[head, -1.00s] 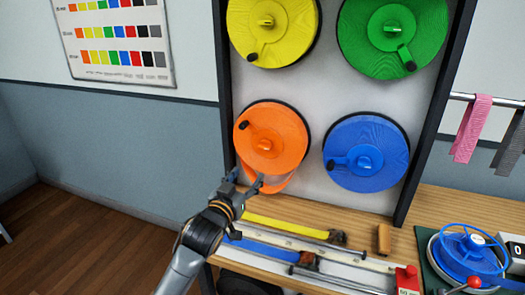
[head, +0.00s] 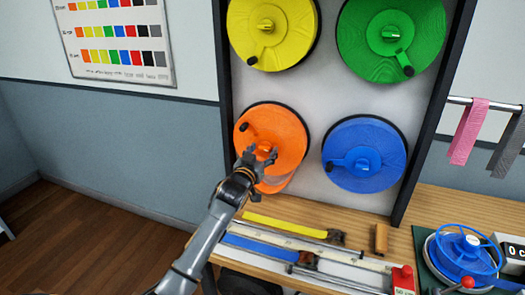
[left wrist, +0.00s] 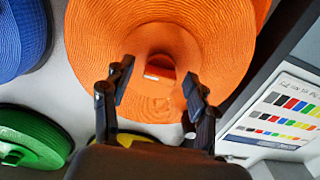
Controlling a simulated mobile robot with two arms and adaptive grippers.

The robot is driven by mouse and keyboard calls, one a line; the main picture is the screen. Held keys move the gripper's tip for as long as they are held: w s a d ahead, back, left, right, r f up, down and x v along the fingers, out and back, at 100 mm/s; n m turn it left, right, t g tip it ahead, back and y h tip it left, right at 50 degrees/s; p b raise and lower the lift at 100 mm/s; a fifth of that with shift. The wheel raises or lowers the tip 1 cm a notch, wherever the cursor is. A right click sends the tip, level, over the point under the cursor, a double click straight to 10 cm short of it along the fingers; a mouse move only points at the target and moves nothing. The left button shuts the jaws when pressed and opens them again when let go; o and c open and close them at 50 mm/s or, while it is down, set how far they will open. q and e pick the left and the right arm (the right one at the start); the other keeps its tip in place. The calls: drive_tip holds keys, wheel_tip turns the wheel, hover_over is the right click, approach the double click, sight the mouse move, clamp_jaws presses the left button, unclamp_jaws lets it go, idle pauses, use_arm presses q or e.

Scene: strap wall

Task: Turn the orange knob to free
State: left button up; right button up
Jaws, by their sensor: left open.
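The orange reel (head: 285,125) is mounted low on the left of the wall panel, with a dark crank handle at its upper left. The orange knob (head: 264,147) is at its centre, partly behind my gripper in the head view. In the left wrist view the knob (left wrist: 161,66) is a raised orange piece with a small pale mark. My left gripper (head: 257,158) is in front of the reel, just below the knob. In the left wrist view its open fingers (left wrist: 158,90) stand on either side of the knob. Contact cannot be told. My right gripper is out of view.
Yellow (head: 285,45), green (head: 425,30) and blue (head: 385,155) reels share the panel. Below, the wooden bench (head: 405,240) carries yellow and blue straps, rails and a red block (head: 403,278). A blue handwheel device (head: 465,250) stands at right.

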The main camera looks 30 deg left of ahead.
use_arm(q)
drive_tip(key=c, duration=1.1)
drive_tip(key=shift+c, duration=0.2)
drive_tip(key=shift+n, duration=0.4)
drive_tip(key=n+p, duration=0.1)
drive_tip(key=n, duration=0.1)
drive_tip(key=shift+n, duration=0.4)
drive_tip(key=n+p, duration=0.2)
drive_tip(key=n, duration=0.3)
drive_tip(key=shift+n, duration=0.3)
drive_tip(key=n+p, duration=0.2)
drive_tip(key=n, duration=0.2)
drive_tip(key=n+p, duration=0.1)
drive_tip(key=n, duration=0.3)
drive_tip(key=shift+n, duration=0.3)
